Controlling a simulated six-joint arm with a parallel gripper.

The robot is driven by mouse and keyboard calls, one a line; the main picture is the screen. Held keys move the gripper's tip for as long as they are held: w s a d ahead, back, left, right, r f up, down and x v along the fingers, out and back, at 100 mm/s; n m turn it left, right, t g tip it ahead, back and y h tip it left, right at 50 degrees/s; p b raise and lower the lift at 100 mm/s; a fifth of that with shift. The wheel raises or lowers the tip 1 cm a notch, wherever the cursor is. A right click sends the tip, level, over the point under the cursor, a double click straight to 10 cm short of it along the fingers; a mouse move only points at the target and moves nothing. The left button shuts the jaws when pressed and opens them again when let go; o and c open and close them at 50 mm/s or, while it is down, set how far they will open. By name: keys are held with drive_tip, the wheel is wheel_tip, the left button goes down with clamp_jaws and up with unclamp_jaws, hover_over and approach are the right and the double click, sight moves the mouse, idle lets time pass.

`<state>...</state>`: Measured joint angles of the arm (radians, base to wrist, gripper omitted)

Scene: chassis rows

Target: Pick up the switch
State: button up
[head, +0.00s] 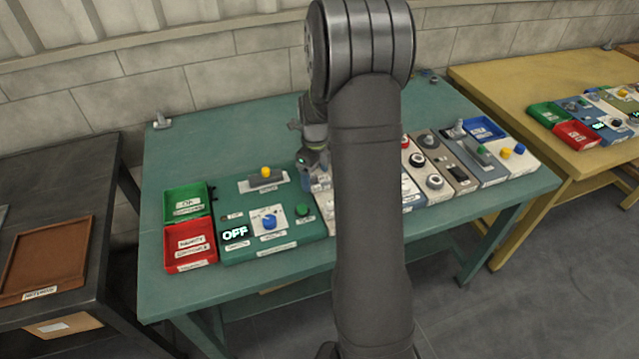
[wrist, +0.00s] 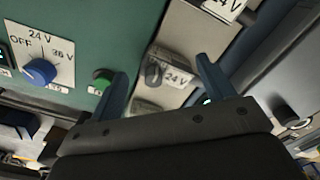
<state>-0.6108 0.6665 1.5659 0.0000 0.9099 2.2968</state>
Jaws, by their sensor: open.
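A dark rotary switch (wrist: 153,74) on a beige plate marked "24 V" (wrist: 178,78) shows in the wrist view, between the fingers of my gripper (wrist: 160,82). My gripper is open and empty, and no finger visibly touches the switch. In the head view my gripper (head: 318,168) is over the teal table, beside the green panel. My arm hides much of the middle of the row there, and I cannot make out this switch clearly.
Left of my gripper are a green button (head: 302,210), a blue knob (head: 268,221) and an "OFF" display (head: 235,233). A yellow-topped part (head: 266,172) is behind them. A green bin (head: 187,200) and red bin (head: 190,243) are at left. More panels (head: 432,160) lie right.

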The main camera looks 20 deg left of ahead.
drive_tip(key=shift+f, duration=1.25)
drive_tip(key=c, duration=1.5)
